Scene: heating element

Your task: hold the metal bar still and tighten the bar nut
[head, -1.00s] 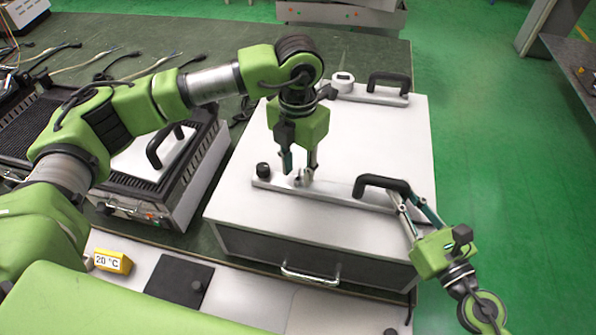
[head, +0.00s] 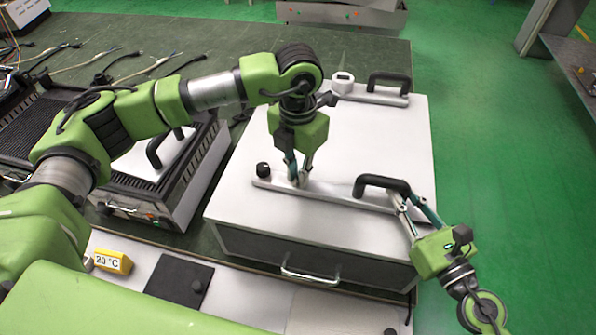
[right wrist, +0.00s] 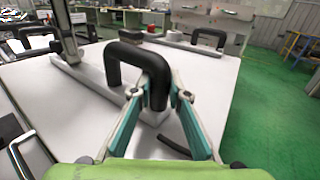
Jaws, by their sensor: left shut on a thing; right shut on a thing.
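The metal bar (head: 330,194) lies on the large white box in the head view, with a black knob (head: 263,169) near its left end and a black arched handle (head: 380,183) on its right part. My left gripper (head: 299,181) points down, with its fingertips shut at the bar between knob and handle. The bar nut there is mostly hidden by the fingertips. My right gripper (head: 399,197) reaches in from the right and is shut on the handle. In the right wrist view its fingers close around the near leg of the handle (right wrist: 157,90), and the bar (right wrist: 95,78) runs away to the upper left.
A second bar with a black handle (head: 388,80) and a white round gauge (head: 343,79) lie at the back of the white box (head: 320,130). A grill-like unit (head: 190,165) stands to the left. A yellow 20 °C sign (head: 113,262) stands in front.

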